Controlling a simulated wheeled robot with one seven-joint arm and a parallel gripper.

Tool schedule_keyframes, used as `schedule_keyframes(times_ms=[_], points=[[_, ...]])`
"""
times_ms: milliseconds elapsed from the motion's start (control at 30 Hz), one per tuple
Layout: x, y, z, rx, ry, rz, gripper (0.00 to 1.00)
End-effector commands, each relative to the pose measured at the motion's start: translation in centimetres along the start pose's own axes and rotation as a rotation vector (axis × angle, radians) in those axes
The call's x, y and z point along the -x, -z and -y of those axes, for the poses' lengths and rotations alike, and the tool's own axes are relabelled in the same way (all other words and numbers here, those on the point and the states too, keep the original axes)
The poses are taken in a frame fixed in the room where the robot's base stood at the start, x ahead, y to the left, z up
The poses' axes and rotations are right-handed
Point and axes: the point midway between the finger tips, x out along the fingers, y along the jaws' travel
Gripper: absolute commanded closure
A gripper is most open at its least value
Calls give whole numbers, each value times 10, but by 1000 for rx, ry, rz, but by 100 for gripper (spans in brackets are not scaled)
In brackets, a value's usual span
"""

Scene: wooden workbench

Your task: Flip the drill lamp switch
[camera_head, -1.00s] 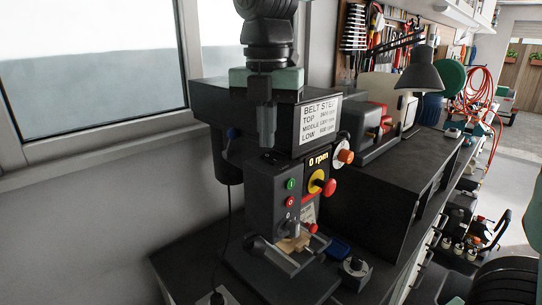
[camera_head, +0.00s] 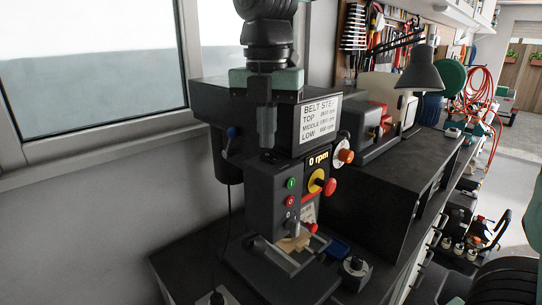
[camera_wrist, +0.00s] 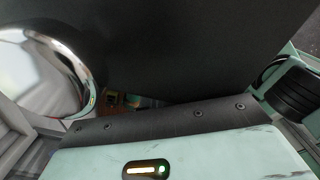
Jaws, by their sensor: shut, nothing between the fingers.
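The drill press (camera_head: 259,190) stands on the bench in the head view, with an rpm display reading 0, green and red buttons and a yellow-and-red stop knob (camera_head: 321,183). A small dark fitting (camera_head: 270,156) lies on top of its front housing; I cannot tell whether it is the lamp switch. My gripper (camera_head: 267,145) points down in front of the belt cover, shut and empty. Its tips are just above or at that fitting; contact cannot be told. In the wrist view a dark surface fills most of the picture, and the fingertips are not clear.
The black belt cover (camera_head: 213,98) is close behind my gripper. A desk lamp (camera_head: 420,70) and dark cabinet (camera_head: 376,190) stand farther right. A window (camera_head: 90,70) is at the left.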

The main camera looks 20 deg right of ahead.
Motion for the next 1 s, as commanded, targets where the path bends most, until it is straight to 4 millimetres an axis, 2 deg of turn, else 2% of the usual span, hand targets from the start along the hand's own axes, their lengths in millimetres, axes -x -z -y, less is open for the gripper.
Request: schedule_keyframes(times_ms=[367, 1000], points=[[-2, 0, 0, 0, 1, -1, 100], [46, 0, 0, -1, 1, 0, 100]])
